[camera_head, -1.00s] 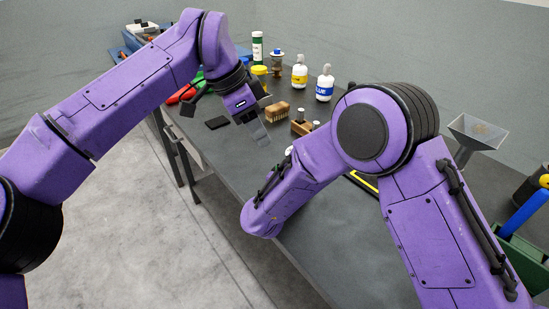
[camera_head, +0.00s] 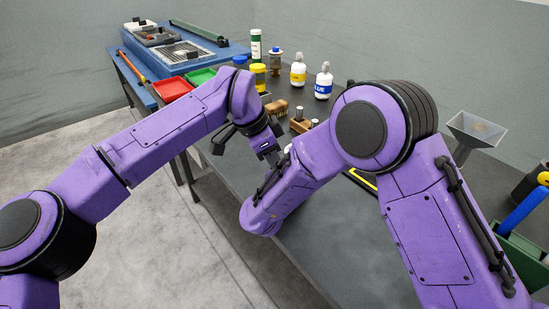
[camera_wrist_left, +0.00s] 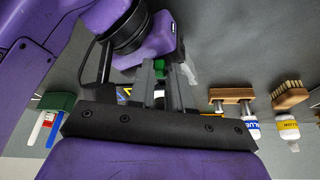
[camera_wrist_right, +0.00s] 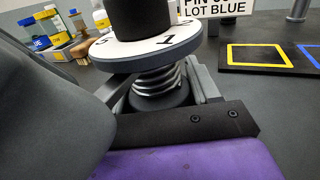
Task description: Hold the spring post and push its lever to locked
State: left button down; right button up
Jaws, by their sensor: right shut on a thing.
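The spring post (camera_wrist_right: 160,88) shows in the right wrist view as a metal coil between my right gripper's fingers (camera_wrist_right: 165,90). A white numbered dial (camera_wrist_right: 150,42) and a black cylinder (camera_wrist_right: 141,15) sit above the coil. My right gripper is shut on the post. In the head view my right arm hides the post. My left gripper (camera_head: 268,155) is over the table, close to my right forearm. In the left wrist view its fingers (camera_wrist_left: 161,82) are close together, with a small green thing (camera_wrist_left: 160,68) by their tips. I cannot make out the lever or its position.
Yellow (camera_head: 298,74) and blue (camera_head: 323,81) labelled bottles and a wooden brush (camera_head: 277,108) stand beyond the grippers. Red (camera_head: 173,90) and green (camera_head: 200,76) trays lie at the far left. A funnel (camera_head: 478,132) is at right. A yellow-framed mat (camera_wrist_right: 262,56) lies beside the post.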

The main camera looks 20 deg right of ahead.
pick_arm(q)
jog(key=shift+s+d+n, duration=0.25)
jog(key=shift+s+n, duration=0.35)
jog(key=c, duration=1.1)
grip_release()
